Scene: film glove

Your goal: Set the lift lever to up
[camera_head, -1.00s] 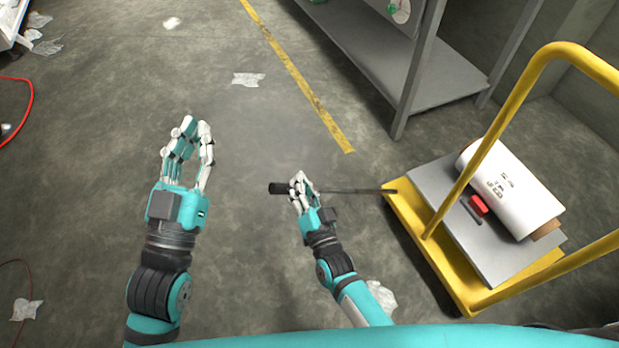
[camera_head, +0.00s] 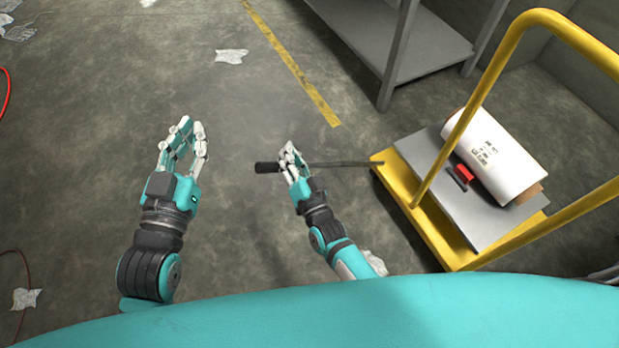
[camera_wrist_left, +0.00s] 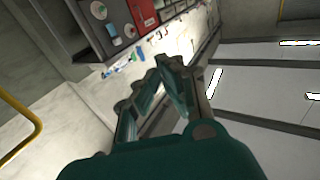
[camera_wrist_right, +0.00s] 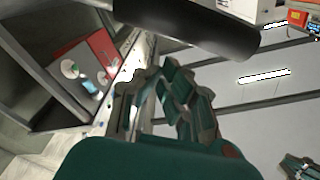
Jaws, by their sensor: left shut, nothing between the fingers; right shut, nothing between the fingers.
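The lift lever is a thin dark rod with a black grip (camera_head: 267,168), reaching out to the left from the yellow trolley (camera_head: 398,187). My right gripper (camera_head: 289,150) is at the lever near its grip, with its fingertips pointing up and shut on nothing. The grip also crosses the top of the right wrist view (camera_wrist_right: 190,22), close to the fingertips. Whether the fingers touch the lever I cannot tell. My left gripper (camera_head: 184,130) is shut and empty above the floor, well left of the lever.
On the trolley's grey deck lie a white roll (camera_head: 492,160) and a small red part (camera_head: 463,173). The trolley's yellow handle (camera_head: 480,85) rises at the right. A grey shelf (camera_head: 425,45) stands behind. The floor around my left gripper is clear apart from litter.

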